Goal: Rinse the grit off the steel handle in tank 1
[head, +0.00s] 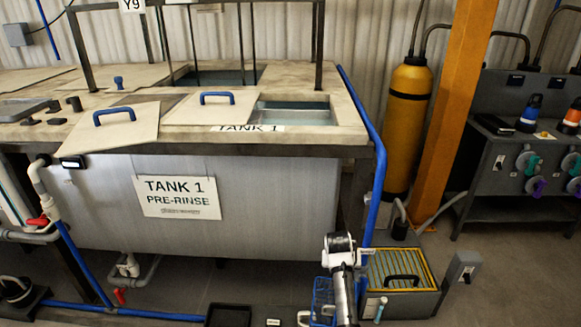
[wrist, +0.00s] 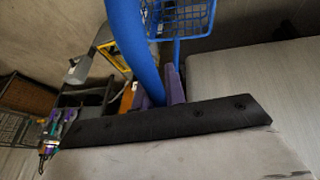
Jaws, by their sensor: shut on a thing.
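Tank 1 (head: 240,215) is a large grey tank with a "TANK 1 PRE-RINSE" sign, and its pale wall fills the right of the wrist view (wrist: 270,80). Its top has a square opening (head: 292,113) with liquid showing, beside lids with blue handles. My gripper, with purple fingers (wrist: 162,97), is low in front of the tank's right end. It is shut on what looks like the upright of a blue wire basket (wrist: 192,20), which also shows in the head view (head: 322,298). The contact is partly hidden. I cannot make out a steel handle or grit in either view.
A blue pipe (head: 378,165) runs down the tank's right side and passes close to my gripper in the wrist view (wrist: 128,40). A grey box with a yellow grating (head: 400,265) stands at right. An orange post (head: 455,110) and yellow cylinder (head: 408,120) stand behind.

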